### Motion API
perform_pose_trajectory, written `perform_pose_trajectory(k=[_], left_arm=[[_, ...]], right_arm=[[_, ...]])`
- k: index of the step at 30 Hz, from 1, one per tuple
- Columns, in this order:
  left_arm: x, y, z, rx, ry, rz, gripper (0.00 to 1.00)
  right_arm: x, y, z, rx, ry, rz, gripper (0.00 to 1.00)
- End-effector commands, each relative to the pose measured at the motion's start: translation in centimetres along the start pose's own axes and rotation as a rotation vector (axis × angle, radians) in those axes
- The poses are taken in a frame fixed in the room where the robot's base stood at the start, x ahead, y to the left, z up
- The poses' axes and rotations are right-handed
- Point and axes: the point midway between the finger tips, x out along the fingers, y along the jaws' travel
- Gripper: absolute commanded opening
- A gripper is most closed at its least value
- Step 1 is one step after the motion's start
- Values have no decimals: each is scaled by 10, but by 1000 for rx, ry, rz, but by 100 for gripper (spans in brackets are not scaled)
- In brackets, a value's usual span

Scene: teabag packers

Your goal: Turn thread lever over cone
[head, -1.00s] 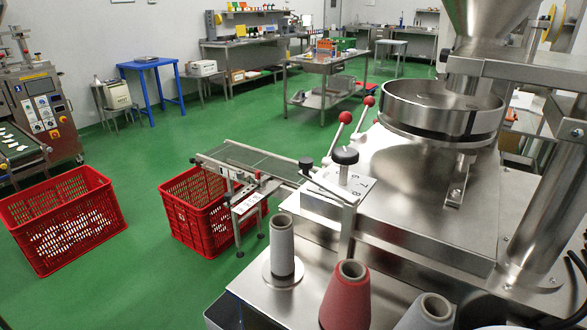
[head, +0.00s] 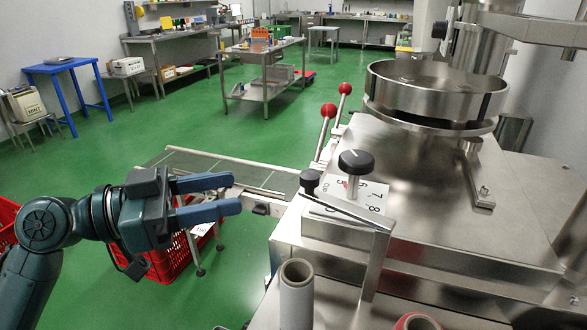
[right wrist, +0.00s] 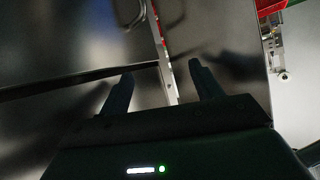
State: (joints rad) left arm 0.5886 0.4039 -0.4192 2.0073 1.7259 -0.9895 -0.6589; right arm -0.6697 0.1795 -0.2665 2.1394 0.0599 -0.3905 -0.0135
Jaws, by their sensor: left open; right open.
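The thread lever (head: 345,205) is a thin metal bar on top of a bracket post, with a black knob at its far left end. A grey thread cone (head: 297,300) stands on the steel top in front, left of the post. A red cone (head: 418,321) shows only its top at the bottom edge. My left gripper (head: 237,194) is open and empty, its fingers pointing right, left of the lever knob and apart from it. My right gripper (right wrist: 160,78) is open and empty in the dark right wrist view, over shiny metal; it is outside the head view.
A dial with a black knob (head: 356,162) and two red-balled levers (head: 328,111) stand behind the thread lever. A round steel hopper (head: 435,92) is at right. A conveyor (head: 215,168) and red crate (head: 168,265) lie behind my left gripper.

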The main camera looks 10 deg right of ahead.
Motion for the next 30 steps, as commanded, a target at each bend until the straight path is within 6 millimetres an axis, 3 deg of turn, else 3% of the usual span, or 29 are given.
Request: perform_pose_trajectory(k=[12, 18, 30], left_arm=[[81, 0, -4, -5, 3, 0, 46], [112, -1, -3, -5, 2, -2, 46], [125, -2, 0, -3, 0, -5, 46]], right_arm=[[-14, 2, -9, -40, -35, 11, 64], [-14, 8, -6, -32, -57, 30, 64], [-12, 8, -6, -17, -60, 38, 64]])
